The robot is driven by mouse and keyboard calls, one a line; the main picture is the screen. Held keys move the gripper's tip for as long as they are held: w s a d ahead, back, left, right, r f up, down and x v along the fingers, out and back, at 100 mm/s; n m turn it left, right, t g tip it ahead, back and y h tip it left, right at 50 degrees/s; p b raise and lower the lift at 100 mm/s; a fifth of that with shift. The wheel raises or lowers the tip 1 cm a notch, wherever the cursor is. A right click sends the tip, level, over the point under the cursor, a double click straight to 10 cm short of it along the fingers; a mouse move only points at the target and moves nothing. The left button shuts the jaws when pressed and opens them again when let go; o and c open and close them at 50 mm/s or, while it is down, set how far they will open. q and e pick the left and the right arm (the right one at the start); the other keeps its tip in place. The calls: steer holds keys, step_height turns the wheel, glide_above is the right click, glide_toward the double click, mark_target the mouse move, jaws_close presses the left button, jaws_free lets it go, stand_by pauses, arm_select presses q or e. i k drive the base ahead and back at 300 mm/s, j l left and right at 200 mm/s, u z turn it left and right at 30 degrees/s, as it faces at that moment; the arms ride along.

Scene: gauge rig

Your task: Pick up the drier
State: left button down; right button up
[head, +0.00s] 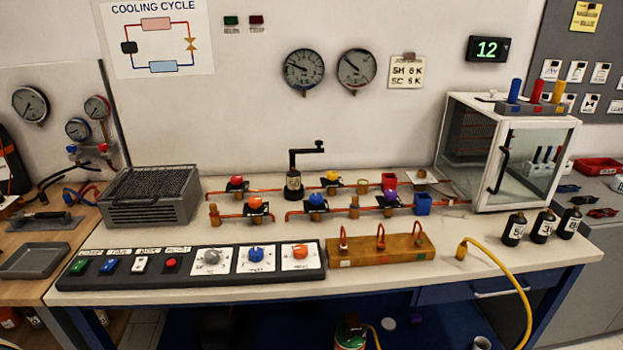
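No part in the head view carries a readable label naming it the drier, so I cannot tell for certain which one it is. Small brass-coloured cylinders stand among the copper pipes on the bench, one at the back (362,187), one at the middle (354,207) and one at the left (214,214). A wooden block (380,249) at the bench's front holds three upright copper pieces with hooked tops. Neither of my grippers shows in the head view.
A control panel (100,283) lies along the front left of the bench (455,275). A grey grilled box (150,196) stands behind it. A glass-doored cabinet (507,150) and several black weights (543,227) stand at right. A yellow hose (511,269) hangs over the front edge.

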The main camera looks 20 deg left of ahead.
mark_target(293, 177)
steer(key=i+l, duration=0.3)
steer(key=i+l+z, duration=0.1)
steer(key=i+l, duration=0.2)
steer(key=i, duration=0.25)
